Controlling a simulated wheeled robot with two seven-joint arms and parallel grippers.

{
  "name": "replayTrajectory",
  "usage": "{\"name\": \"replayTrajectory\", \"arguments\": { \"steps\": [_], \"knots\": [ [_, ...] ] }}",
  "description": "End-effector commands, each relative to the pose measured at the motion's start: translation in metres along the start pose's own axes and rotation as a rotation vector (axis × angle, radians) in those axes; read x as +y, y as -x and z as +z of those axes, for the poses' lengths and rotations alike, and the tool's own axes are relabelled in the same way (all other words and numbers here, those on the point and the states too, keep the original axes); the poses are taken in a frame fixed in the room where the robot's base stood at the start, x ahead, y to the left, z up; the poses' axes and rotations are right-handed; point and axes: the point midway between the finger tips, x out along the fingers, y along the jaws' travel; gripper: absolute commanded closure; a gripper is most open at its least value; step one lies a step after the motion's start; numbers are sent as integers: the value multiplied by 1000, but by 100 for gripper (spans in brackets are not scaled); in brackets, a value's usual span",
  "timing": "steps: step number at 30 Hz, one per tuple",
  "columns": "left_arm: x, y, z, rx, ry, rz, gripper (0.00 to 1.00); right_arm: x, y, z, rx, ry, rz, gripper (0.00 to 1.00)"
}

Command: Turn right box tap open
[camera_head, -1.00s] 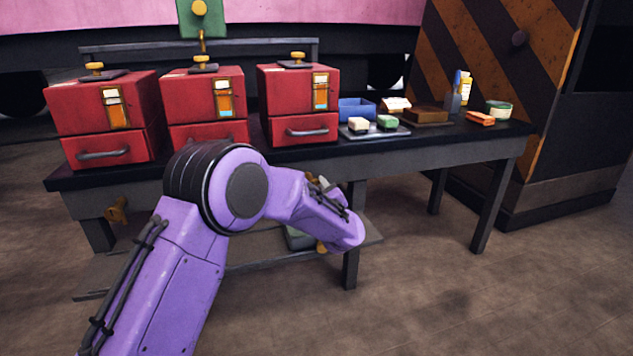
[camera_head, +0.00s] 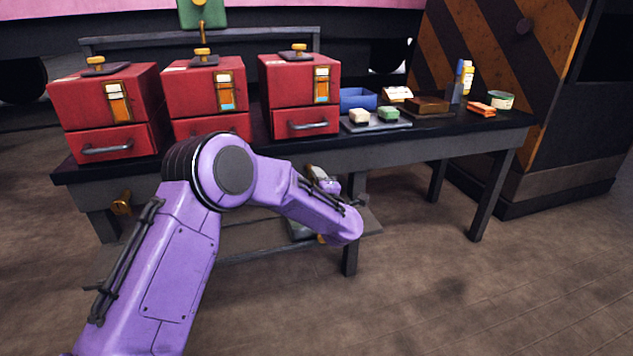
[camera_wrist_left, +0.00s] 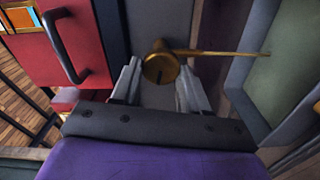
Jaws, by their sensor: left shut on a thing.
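The right red box (camera_head: 299,95) stands on the dark table, with a brass knob on top, an orange gauge on its front and a grey-handled drawer below. In the left wrist view a brass tap (camera_wrist_left: 161,66) with a thin rod running to the right sits between the two fingers of my left gripper (camera_wrist_left: 158,88), which is shut on it. A red drawer with a dark handle (camera_wrist_left: 66,46) is at upper left there. In the head view my left gripper (camera_head: 324,180) is mostly hidden behind my purple arm, below the right box's drawer. That tap is hidden there.
Two more red boxes (camera_head: 105,100) (camera_head: 205,95) stand to the left. Another brass tap (camera_head: 121,203) hangs under the table's left end. A blue bin (camera_head: 357,99) and small items sit on the right half of the table (camera_head: 440,139). A green panel (camera_wrist_left: 273,75) is close on the right in the wrist view.

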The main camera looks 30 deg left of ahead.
Motion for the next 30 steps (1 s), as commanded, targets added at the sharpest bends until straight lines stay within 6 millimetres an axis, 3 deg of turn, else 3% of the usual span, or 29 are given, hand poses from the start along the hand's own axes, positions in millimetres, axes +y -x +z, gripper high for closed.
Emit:
{"name": "replayTrajectory", "arguments": {
  "steps": [12, 29, 30],
  "knots": [
    [-3, 1, 0, -1, 179, -4, 86, 0, -1, 0, -1, 0, 0, 57],
    [-3, 1, 0, 0, 204, -5, 86, 0, -1, 1, -1, 0, 0, 57],
    [-3, 1, 1, 0, 204, -4, 43, 0, -1, 1, -1, 0, 0, 57]
  ]
}}
